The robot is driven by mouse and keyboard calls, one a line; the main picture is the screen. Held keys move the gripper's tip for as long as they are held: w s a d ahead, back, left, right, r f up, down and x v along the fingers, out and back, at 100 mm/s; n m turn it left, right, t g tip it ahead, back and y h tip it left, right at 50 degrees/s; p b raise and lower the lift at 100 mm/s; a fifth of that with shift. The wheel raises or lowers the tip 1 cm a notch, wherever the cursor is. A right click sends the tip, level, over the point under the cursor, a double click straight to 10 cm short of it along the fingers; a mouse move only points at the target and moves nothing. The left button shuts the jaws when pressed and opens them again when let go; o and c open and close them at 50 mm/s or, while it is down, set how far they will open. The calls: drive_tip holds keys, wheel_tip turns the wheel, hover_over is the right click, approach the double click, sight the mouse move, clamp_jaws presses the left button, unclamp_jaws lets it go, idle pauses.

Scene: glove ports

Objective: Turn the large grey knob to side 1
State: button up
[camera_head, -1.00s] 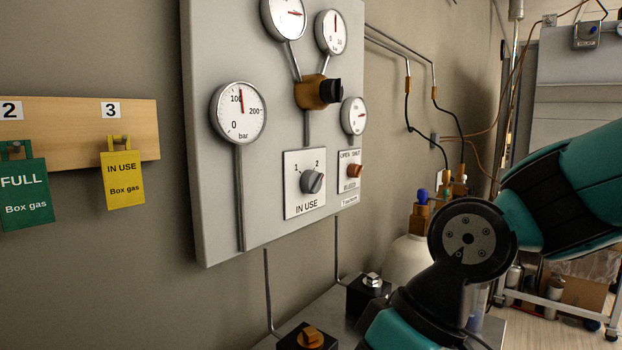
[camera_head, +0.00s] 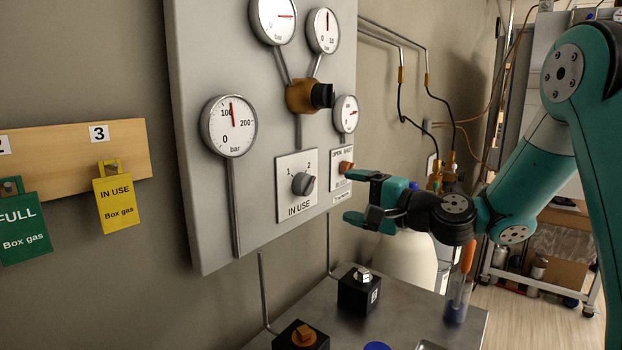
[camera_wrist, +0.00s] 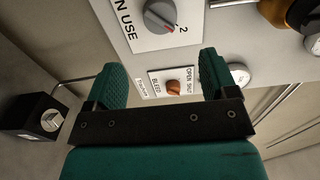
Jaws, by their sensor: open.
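The large grey knob (camera_head: 303,183) sits on a white plate (camera_head: 296,209) marked 1, 2 and IN USE, on the grey wall panel. In the wrist view the grey knob (camera_wrist: 160,15) is at the top, beyond my fingers, its red mark towards the 2. My gripper (camera_head: 357,196) is open and empty, to the right of the knob and apart from it. In the wrist view my gripper (camera_wrist: 160,80) shows its two green fingers spread, with the small orange BLEED knob (camera_wrist: 174,87) seen between them.
The panel carries several gauges, one being the large gauge (camera_head: 229,126), and a black-and-brass regulator (camera_head: 310,95). Below is a metal bench (camera_head: 400,320) with black blocks, one with a silver nut (camera_head: 360,288). A white cylinder (camera_head: 408,262) stands behind my arm.

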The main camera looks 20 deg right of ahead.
sight(311, 187)
drive_tip(key=p+x, duration=0.4)
drive_tip(key=x, duration=0.6)
drive_tip(key=shift+w+a, duration=0.25)
drive_tip(key=c, duration=0.9)
